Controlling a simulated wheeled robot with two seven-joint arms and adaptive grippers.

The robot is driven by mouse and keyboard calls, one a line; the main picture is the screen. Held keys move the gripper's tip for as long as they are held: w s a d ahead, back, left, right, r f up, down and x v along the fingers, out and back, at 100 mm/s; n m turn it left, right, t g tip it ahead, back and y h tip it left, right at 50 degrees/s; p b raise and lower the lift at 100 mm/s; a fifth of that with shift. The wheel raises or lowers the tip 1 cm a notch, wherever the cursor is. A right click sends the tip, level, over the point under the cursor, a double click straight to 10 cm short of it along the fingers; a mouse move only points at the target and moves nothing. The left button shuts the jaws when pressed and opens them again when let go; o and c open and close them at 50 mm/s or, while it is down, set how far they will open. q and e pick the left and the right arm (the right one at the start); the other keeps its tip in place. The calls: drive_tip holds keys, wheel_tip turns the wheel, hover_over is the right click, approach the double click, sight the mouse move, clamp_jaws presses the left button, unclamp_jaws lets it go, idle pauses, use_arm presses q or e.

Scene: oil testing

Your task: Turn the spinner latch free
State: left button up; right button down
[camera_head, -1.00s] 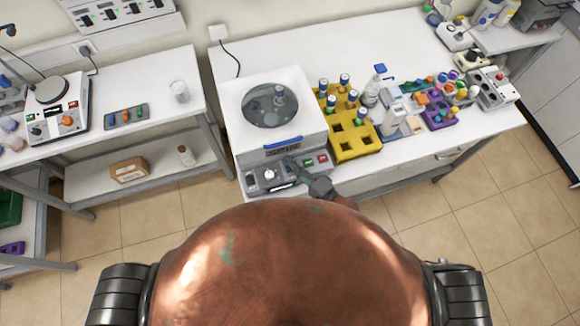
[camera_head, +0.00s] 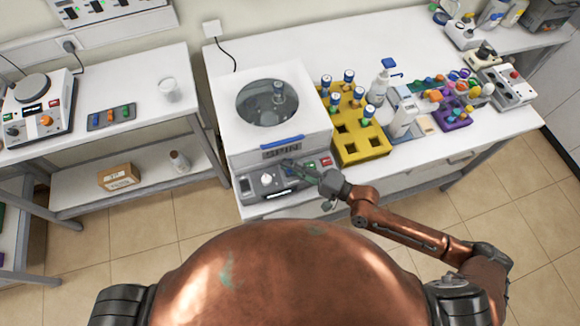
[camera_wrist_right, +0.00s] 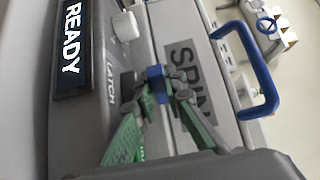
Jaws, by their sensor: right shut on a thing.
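The spinner (camera_head: 240,145) is a white box with a round window in its lid and a blue handle (camera_head: 283,141) at its front. The handle also shows in the right wrist view (camera_wrist_right: 262,75). My right gripper (camera_head: 289,166) is at the spinner's front, just above its grey control panel. In the right wrist view its green-padded fingers (camera_wrist_right: 162,88) are shut on the small blue latch (camera_wrist_right: 157,84), beside the LATCH label. The fingers partly hide the latch, so its turn is hard to tell. My left gripper is not in view.
A yellow rack (camera_head: 360,147) with several blue-capped vials stands right of the spinner, close to my right arm. A pump bottle (camera_head: 381,88) and small coloured items stand farther right. A READY display (camera_wrist_right: 73,45) is beside the latch.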

idle(0.3)
drive_tip(key=c, duration=2.2)
unclamp_jaws()
drive_tip(key=shift+w, duration=0.1)
drive_tip(key=shift+c, duration=0.2)
drive_tip(key=v, duration=1.2)
